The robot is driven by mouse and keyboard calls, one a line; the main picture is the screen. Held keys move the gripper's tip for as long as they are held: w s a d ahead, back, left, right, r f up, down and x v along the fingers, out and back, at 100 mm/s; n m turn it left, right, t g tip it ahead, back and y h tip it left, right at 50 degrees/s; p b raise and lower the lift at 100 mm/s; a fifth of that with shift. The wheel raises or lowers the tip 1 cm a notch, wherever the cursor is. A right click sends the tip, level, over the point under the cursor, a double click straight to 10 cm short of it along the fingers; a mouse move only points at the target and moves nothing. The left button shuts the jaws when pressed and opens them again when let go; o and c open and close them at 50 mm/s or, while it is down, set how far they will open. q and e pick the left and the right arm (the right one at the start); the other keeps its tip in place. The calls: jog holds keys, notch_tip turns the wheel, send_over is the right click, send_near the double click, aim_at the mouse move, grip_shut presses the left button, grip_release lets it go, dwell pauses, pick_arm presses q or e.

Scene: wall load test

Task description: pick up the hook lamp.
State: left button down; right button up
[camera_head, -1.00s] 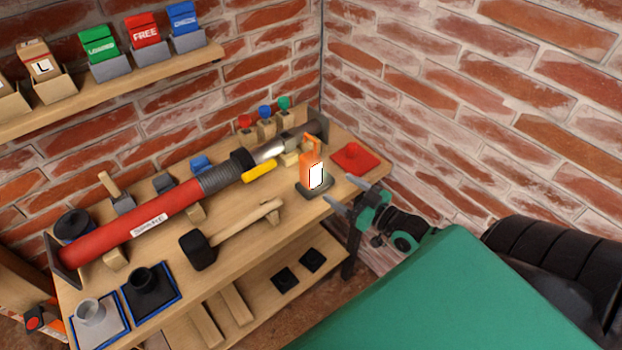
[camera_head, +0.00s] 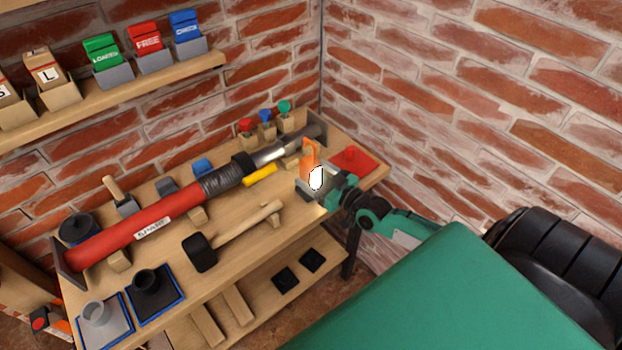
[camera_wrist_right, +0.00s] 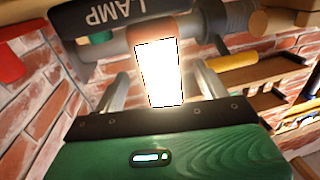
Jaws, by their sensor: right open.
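The hook lamp (camera_head: 309,155) is orange with a bright white panel and stands upright on a dark base at the right end of the wooden bench. In the right wrist view its lit panel (camera_wrist_right: 159,72) sits between the two fingers, below a dark plate lettered LAMP (camera_wrist_right: 112,16). My right gripper (camera_head: 318,178) is open around the lamp, one finger on each side. In the wrist view gaps show beside the panel; whether a finger touches the lamp is unclear. My left gripper is not in view.
A long red tube (camera_head: 140,226) lies along the back of the bench (camera_head: 240,252). A mallet (camera_head: 200,252) lies in front of it. A red mat (camera_head: 353,160) is right of the lamp, near the brick wall. A shelf (camera_head: 110,91) with several boxes hangs at upper left.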

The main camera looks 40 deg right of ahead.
jog(key=shift+p+x, duration=0.4)
jog(key=shift+x, duration=1.45)
jog(key=shift+r, duration=0.1)
jog(key=c, duration=1.2)
jog(key=shift+r, duration=0.1)
jog(key=shift+c, duration=1.3)
